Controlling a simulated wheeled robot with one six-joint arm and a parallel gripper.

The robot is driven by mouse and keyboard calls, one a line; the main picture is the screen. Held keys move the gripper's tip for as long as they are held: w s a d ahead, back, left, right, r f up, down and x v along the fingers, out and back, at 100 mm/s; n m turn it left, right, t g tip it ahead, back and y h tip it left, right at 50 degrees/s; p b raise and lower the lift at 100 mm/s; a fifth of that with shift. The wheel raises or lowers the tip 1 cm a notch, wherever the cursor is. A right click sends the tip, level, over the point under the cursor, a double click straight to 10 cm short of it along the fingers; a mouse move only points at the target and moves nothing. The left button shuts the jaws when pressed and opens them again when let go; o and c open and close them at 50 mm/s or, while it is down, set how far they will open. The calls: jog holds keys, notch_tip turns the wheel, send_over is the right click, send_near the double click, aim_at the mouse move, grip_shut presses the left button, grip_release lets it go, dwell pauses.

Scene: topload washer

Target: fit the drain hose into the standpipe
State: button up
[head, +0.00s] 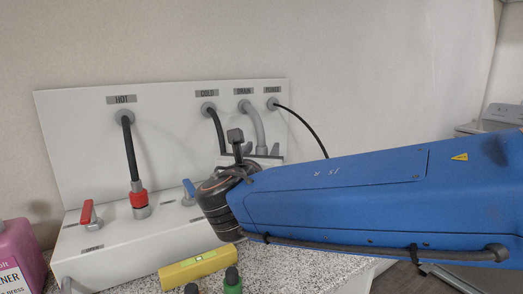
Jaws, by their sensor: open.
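The grey drain hose (257,124) comes out of the back panel under the DRAIN label and curves down. Its lower end is hidden behind my gripper and arm. My gripper (261,151) is mostly hidden behind my blue arm; its grey finger tips show near the lower visible part of the hose. It is open. I cannot tell whether the hose lies between the fingers or behind them, or whether they touch it. The standpipe is not visible; the arm covers that area.
The white panel (70,130) carries a HOT hose (130,150) with a red collar, a COLD hose (219,133) and a black power cord (305,127). Red (88,212) and blue (189,188) valve handles stand below. A yellow level (197,268) and a pink bottle (18,255) are in front.

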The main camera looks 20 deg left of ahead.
jog(key=shift+s, duration=0.15)
jog(key=s+d, duration=0.2)
jog(key=s, duration=1.5)
jog(key=shift+d, duration=0.2)
jog(key=shift+f, duration=0.1)
jog(key=w+d+f+m+g+h, duration=0.2)
jog(key=w+d+f+m, duration=0.2)
jog(key=d, duration=0.6)
jog(key=w+d+f+m+g+h, duration=0.3)
jog(key=d+f+m, duration=0.15)
jog(key=d, duration=0.55)
jog(key=w+d+f+m+g+h, duration=0.2)
jog(key=w+d+f+m, duration=0.25)
jog(key=d, duration=0.45)
jog(key=s+d+f+m+g+y, duration=0.2)
jog(key=s+d+f+m, duration=0.5)
jog(key=m, duration=0.5)
jog(key=s+d+f+m+g+y, duration=0.2)
jog(key=s+d+f+m+g, duration=0.2)
jog(key=s+d+f+m, duration=0.3)
jog(key=s+d+m, duration=0.1)
jog(key=d+m, duration=0.3)
jog(key=m, duration=0.1)
jog(key=shift+s+d+m, duration=0.2)
jog(key=shift+d+m, duration=0.1)
jog(key=shift+d, duration=0.05)
